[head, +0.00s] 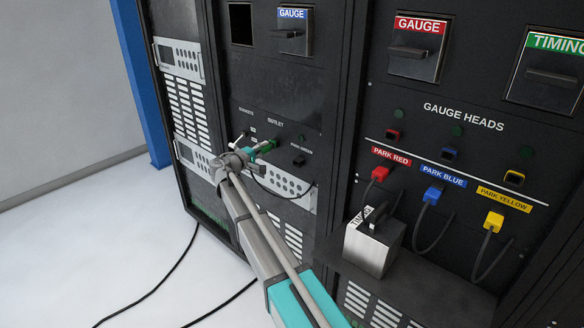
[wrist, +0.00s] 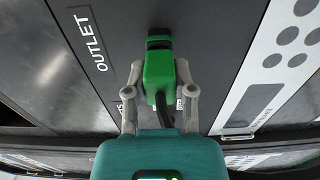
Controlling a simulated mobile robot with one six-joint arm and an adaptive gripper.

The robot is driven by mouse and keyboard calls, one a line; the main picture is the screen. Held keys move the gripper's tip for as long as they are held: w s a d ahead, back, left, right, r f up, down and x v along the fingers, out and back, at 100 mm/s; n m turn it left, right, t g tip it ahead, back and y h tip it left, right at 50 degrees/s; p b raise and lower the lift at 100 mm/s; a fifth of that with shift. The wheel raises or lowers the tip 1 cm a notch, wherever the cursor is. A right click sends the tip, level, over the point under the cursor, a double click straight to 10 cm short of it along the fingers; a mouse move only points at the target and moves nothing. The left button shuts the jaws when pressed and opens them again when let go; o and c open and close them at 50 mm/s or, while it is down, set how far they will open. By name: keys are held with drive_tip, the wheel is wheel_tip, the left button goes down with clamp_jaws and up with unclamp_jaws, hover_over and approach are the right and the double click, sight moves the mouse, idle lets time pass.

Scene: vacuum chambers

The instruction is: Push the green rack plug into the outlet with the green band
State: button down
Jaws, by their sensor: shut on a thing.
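My gripper (head: 258,149) is shut on the green plug (head: 266,145), in front of the dark rack panel just below the OUTLET lettering. In the wrist view my gripper (wrist: 158,64) has one finger on each side of the green plug (wrist: 158,75), and its black cable runs back toward my palm. A dark piece with a green edge (wrist: 159,41) shows at the plug's far end. I cannot tell whether it is the outlet or part of the plug, or whether the plug is seated. The outlet is largely hidden behind the plug and gripper.
A dark park socket (head: 299,160) is just right of the plug. Red (head: 380,173), blue (head: 432,195) and yellow (head: 494,221) plugs hang on the right-hand panel. A metal TIMING box (head: 368,249) stands on the shelf below. Cables lie on the white floor.

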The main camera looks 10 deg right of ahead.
sight(261, 151)
drive_tip(key=shift+w+d, duration=0.3)
drive_tip(key=shift+d, duration=0.1)
idle(1.0)
drive_tip(key=shift+c, duration=1.9)
unclamp_jaws()
drive_tip(key=shift+a, duration=0.1)
drive_tip(key=shift+v, duration=3.45)
